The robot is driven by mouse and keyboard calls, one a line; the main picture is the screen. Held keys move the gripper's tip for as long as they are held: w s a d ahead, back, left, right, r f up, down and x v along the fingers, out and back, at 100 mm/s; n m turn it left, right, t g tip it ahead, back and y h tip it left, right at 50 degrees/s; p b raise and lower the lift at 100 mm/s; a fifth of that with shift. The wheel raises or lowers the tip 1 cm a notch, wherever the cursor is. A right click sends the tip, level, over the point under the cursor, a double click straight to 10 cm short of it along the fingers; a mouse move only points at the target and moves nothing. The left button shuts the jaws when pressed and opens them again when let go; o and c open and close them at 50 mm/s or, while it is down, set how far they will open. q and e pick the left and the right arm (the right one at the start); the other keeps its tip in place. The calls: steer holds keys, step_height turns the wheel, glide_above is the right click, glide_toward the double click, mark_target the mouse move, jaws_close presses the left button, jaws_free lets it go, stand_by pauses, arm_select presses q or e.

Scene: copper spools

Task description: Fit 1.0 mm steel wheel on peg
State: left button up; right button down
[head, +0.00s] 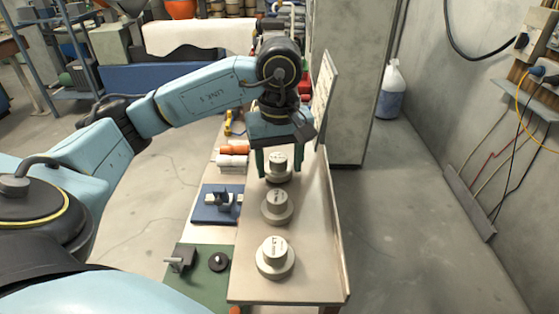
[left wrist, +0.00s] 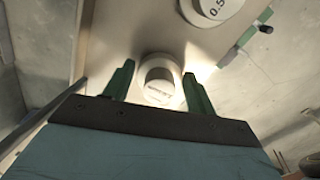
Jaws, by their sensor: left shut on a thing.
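Three pale grey stepped wheels stand in a row on the narrow bench: a far one (head: 278,176), a middle one (head: 276,206) and a near one (head: 275,258). My left gripper (head: 279,166) points down and is shut on the far wheel, with one green finger on each side. The left wrist view shows this wheel (left wrist: 158,82) between the fingertips; I cannot read its label surely. Another wheel (left wrist: 213,9) there is marked 0.5. A grey bracket with a short stub (head: 181,259) is on the green mat; I cannot tell whether it is the peg. My right gripper is out of view.
A black knobbed disc (head: 218,261) lies on the green mat (head: 200,286). A blue mat (head: 206,216) holds a dark fixture (head: 224,198). Orange and white rolls (head: 233,158) lie beyond. A raised board (head: 325,95) and edge bound the bench's right side.

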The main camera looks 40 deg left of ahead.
arm_select(q)
steer(key=shift+f+b, duration=0.25)
steer(key=shift+b, duration=0.05)
steer(key=o, duration=1.1)
steer(key=shift+o, duration=0.2)
step_height(320, 180, up, 13)
steer(key=p, duration=0.2)
steer(key=shift+r, duration=0.2)
